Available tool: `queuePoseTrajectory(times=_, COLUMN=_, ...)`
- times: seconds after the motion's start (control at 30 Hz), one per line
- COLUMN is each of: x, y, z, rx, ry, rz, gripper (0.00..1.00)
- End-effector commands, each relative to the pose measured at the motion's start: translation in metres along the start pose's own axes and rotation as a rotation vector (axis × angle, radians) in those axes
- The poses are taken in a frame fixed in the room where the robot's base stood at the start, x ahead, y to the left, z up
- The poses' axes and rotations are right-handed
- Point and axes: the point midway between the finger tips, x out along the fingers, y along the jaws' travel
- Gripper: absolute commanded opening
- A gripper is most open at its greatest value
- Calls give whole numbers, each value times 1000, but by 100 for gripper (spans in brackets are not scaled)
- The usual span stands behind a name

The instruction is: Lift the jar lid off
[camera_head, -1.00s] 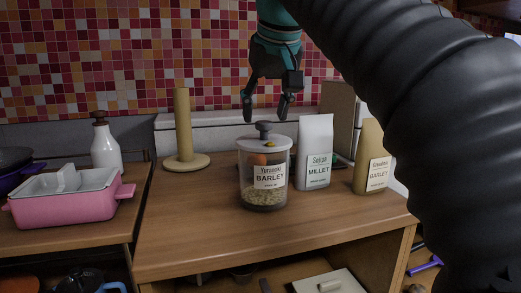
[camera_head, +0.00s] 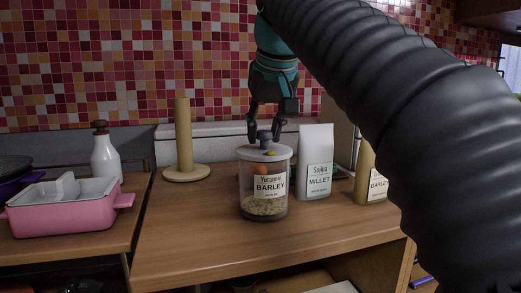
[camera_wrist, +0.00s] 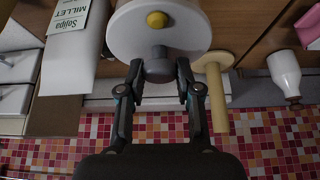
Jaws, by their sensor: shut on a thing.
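The jar (camera_head: 264,195) is clear, labelled barley, and stands upright on the wooden counter with grain in its bottom. Its pale round lid (camera_head: 281,154) sits on top, with a dark grey knob (camera_head: 265,136) and a small yellow thing on it. The lid also shows in the wrist view (camera_wrist: 125,32), with the knob (camera_wrist: 159,66) between the fingers. My gripper (camera_head: 265,139) points down from above, shut on the knob. In the wrist view my gripper (camera_wrist: 158,84) has one finger on each side of the knob. The lid looks seated on the jar rim.
A white millet bag (camera_head: 314,150) stands close right of the jar, with a tan barley bag (camera_head: 370,185) farther right. A wooden paper-towel stand (camera_head: 184,140) is behind left. A pink dish (camera_head: 65,215) and white bottle (camera_head: 105,158) are at left. The counter front is clear.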

Motion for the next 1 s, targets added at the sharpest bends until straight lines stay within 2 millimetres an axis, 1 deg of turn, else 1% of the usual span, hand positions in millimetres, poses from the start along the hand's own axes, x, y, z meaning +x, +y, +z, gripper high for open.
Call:
queuePoseTrajectory(times=0.07, x=0, y=0, z=0, rx=0, ry=0, rz=0, gripper=0)
queuePoseTrajectory(times=0.1, x=0, y=0, z=0, rx=0, ry=1, rz=0, gripper=31)
queuePoseTrajectory(times=0.17, x=0, y=0, z=0, rx=0, ry=1, rz=0, gripper=16)
queuePoseTrajectory(times=0.2, x=0, y=0, z=0, rx=0, ry=1, rz=0, gripper=6)
queuePoseTrajectory(times=0.23, x=0, y=0, z=0, rx=0, ry=1, rz=0, gripper=0)
queuePoseTrajectory(times=0.53, x=-1, y=0, z=0, rx=0, ry=1, rz=0, gripper=0)
queuePoseTrajectory(times=1.0, x=-7, y=0, z=-4, rx=0, ry=1, rz=0, gripper=0)
